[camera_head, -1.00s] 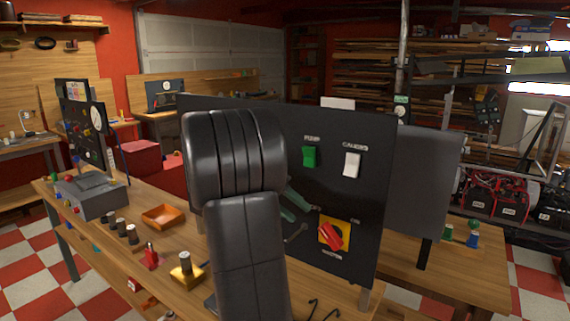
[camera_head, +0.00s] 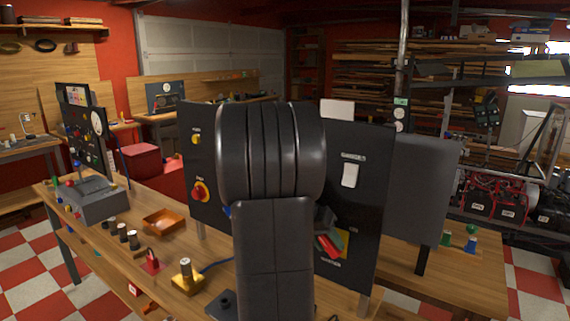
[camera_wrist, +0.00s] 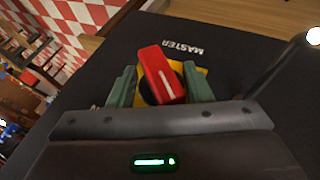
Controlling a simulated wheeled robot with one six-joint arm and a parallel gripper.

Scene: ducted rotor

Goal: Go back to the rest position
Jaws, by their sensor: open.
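The red rotary handle (camera_wrist: 162,74) sits on a yellow plate (camera_wrist: 201,78) marked MASTER on the dark panel. In the wrist view it lies between the two green fingers of my gripper (camera_wrist: 159,68), with a gap on each side. The handle is tilted in that view. In the head view my gripper (camera_head: 325,217) shows only partly beside my arm, in front of the panel (camera_head: 365,215). The red handle (camera_head: 328,246) is partly hidden there. My gripper is open and holds nothing.
A white switch (camera_head: 350,175) is on the panel right of my arm. A red knob (camera_head: 200,191) is on its left part. The workbench (camera_head: 110,255) carries an orange tray (camera_head: 164,221), a grey box (camera_head: 92,200) and several small parts. A grey panel (camera_head: 418,190) stands right.

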